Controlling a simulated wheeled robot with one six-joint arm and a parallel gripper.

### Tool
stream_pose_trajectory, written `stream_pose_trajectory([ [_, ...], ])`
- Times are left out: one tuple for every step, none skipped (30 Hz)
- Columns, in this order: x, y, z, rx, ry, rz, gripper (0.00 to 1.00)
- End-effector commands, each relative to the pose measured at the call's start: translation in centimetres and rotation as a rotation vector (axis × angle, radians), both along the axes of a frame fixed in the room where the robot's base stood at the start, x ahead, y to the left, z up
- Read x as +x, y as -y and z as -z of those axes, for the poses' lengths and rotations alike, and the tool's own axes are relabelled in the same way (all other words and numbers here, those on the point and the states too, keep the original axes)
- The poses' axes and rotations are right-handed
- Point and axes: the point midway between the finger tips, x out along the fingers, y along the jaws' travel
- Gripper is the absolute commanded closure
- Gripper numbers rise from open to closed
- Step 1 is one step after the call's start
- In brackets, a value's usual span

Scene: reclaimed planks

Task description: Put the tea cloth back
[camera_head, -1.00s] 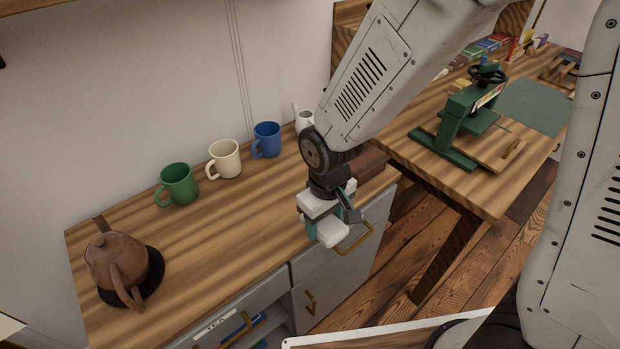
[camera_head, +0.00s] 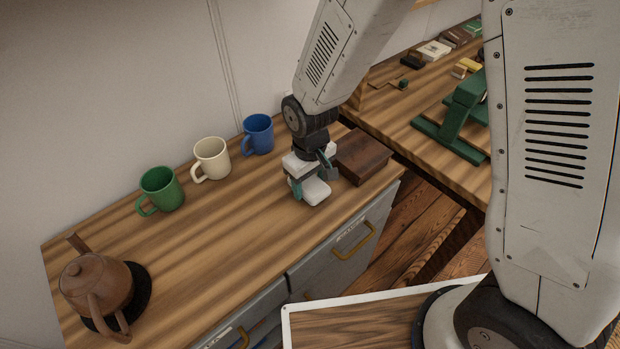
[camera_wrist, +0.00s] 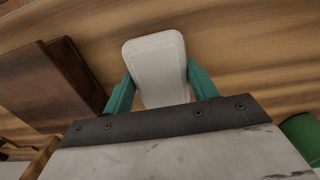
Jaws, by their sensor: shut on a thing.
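My gripper (camera_head: 305,186) hangs over the counter (camera_head: 215,235), left of a dark wooden box. It is shut on a white, round-cornered block-like thing (camera_head: 316,193). In the wrist view the white thing (camera_wrist: 155,60) sits between the two teal fingers of my gripper (camera_wrist: 160,88) and sticks out past them. I cannot tell whether it is the folded tea cloth; no other cloth is plain to see. Whether the white thing touches the counter is unclear.
The dark wooden box (camera_head: 362,157) is close to the right of my gripper. Blue (camera_head: 258,135), cream (camera_head: 211,159) and green (camera_head: 161,190) mugs line the wall. A brown teapot (camera_head: 95,285) stands at the front left. The counter's middle is clear.

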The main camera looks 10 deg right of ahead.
Motion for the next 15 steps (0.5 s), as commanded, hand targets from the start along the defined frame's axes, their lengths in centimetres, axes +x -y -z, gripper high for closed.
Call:
stream_pose_trajectory([
  [-0.02, -0.15, 0.59, -0.001, -0.001, -0.002, 0.67],
  [0.00, -0.20, 0.79, 0.001, 0.001, -0.003, 0.67],
  [0.01, -0.26, 0.95, 0.001, 0.002, -0.003, 0.67],
  [0.00, -0.28, 1.01, 0.001, 0.002, -0.004, 0.67],
  [0.01, -0.29, 1.03, 0.002, 0.002, -0.004, 0.67],
  [0.01, -0.29, 1.02, 0.002, 0.002, -0.004, 0.67],
  [0.01, -0.28, 1.00, 0.002, 0.002, -0.004, 0.67],
  [0.01, -0.28, 1.00, 0.002, 0.002, -0.004, 0.67],
  [0.01, -0.26, 0.99, 0.002, 0.002, -0.003, 0.67],
  [0.02, -0.25, 1.00, 0.002, 0.002, -0.003, 0.67],
  [0.02, -0.24, 1.02, 0.002, 0.002, -0.003, 0.67],
  [0.01, -0.22, 1.09, 0.001, 0.002, -0.003, 0.67],
  [0.01, -0.20, 1.18, 0.001, 0.002, -0.002, 0.67],
  [0.01, -0.18, 1.29, 0.001, 0.002, -0.002, 0.67],
  [0.01, -0.18, 1.31, 0.001, 0.002, -0.002, 0.36],
])
